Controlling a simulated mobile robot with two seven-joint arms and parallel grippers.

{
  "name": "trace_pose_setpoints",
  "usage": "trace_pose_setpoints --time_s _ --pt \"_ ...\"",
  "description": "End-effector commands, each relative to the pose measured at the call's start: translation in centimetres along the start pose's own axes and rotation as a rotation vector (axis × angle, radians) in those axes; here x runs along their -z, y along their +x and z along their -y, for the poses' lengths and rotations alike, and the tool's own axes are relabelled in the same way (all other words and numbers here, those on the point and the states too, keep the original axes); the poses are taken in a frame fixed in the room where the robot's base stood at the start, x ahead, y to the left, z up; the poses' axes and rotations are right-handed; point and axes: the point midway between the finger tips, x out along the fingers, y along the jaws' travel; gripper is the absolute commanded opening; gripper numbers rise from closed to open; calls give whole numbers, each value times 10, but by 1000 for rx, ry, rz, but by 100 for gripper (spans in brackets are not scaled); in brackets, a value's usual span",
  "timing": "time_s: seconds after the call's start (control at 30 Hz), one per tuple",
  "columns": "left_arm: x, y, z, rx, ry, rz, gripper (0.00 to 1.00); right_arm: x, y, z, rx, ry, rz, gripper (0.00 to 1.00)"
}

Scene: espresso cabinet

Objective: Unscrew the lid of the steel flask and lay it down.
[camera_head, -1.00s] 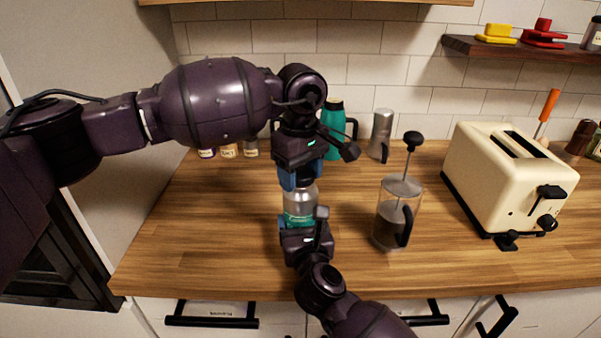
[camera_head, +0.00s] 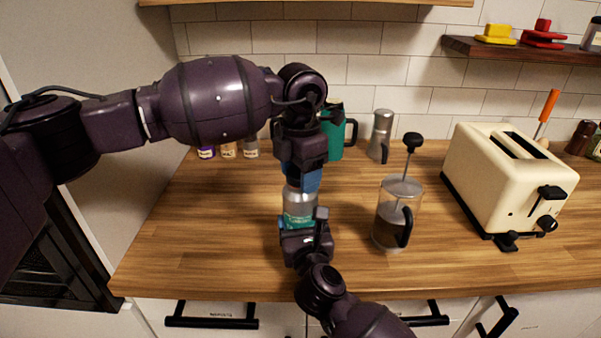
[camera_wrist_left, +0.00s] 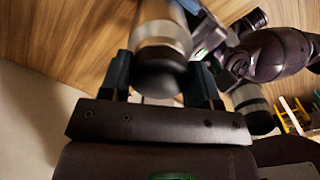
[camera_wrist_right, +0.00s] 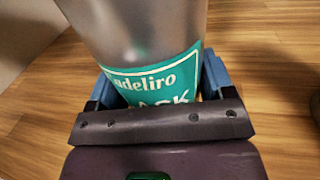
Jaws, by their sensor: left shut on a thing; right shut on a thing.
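The steel flask (camera_head: 299,201) stands upright near the front of the wooden counter, with a teal label around its lower body. My right gripper (camera_head: 303,228) is shut on its lower body from the front; the label also shows between the blue fingers in the right wrist view (camera_wrist_right: 150,85). My left gripper (camera_head: 302,182) points down from above and is shut on the black lid (camera_wrist_left: 160,73), seen between the fingers in the left wrist view. In the head view the lid is hidden by the left gripper. I cannot tell whether the lid's thread is still engaged.
A glass French press (camera_head: 388,222) stands just right of the flask. A cream toaster (camera_head: 495,185) is farther right. The counter left of the flask is clear.

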Motion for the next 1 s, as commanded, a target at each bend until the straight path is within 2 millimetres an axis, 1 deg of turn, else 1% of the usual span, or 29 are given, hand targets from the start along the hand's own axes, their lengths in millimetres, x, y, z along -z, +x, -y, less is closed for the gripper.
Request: trace_pose_setpoints --time_s 0.1,0.17,1.0 --pt "0 0 0 0 -169 0 28 0 0 0 1 0 0 9" --pt "0 -1 0 0 -250 0 29 0 0 0 1 0 0 9" --pt "0 0 0 0 -232 -1 29 0 0 1 2 1 -1 9"
